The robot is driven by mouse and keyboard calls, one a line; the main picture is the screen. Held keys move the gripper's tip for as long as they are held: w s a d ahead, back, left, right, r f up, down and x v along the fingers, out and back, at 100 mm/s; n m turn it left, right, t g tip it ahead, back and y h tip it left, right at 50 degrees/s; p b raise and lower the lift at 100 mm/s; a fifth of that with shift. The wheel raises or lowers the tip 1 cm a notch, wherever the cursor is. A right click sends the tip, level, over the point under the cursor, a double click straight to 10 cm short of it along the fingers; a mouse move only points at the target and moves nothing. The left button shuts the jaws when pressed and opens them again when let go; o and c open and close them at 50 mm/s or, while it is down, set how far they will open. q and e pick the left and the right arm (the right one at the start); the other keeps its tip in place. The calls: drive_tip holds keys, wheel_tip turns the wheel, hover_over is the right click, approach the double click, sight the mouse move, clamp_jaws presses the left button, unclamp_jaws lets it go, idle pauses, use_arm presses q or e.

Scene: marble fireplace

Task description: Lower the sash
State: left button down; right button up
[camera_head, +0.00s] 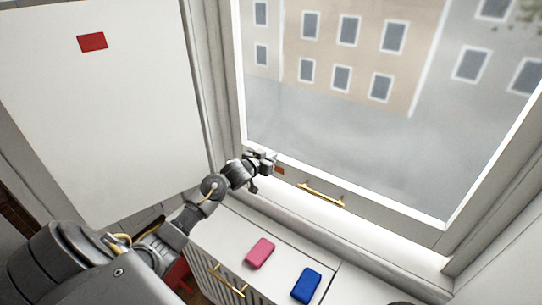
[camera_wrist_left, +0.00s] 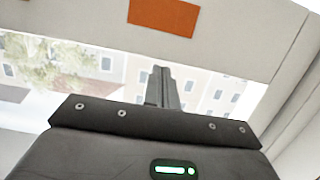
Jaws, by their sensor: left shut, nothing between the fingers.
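The window sash (camera_head: 385,216) has a pale bottom rail with a brass bar handle (camera_head: 322,194). An orange patch (camera_head: 279,170) sits on the rail's left part. My left gripper (camera_head: 272,158) is just beside this patch, at the rail's left end, left of the handle. In the left wrist view its fingers (camera_wrist_left: 161,87) are together and empty. An orange patch (camera_wrist_left: 165,15) on a pale rail shows there above the fingertips. I cannot tell whether the fingers touch the rail. My right gripper is not in view.
A pink block (camera_head: 260,253) and a blue block (camera_head: 306,286) lie on the white cabinet top (camera_head: 213,235) below the window. A brass handle (camera_head: 228,281) is on the cabinet front. A white panel (camera_head: 105,120) with a red rectangle (camera_head: 92,41) stands at the left.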

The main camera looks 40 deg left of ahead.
use_arm(q)
drive_tip(key=shift+f, duration=0.1)
wheel_tip(320, 180, down, 5)
drive_tip(key=shift+s+d+f+b, duration=0.1)
drive_tip(key=shift+b, duration=0.9)
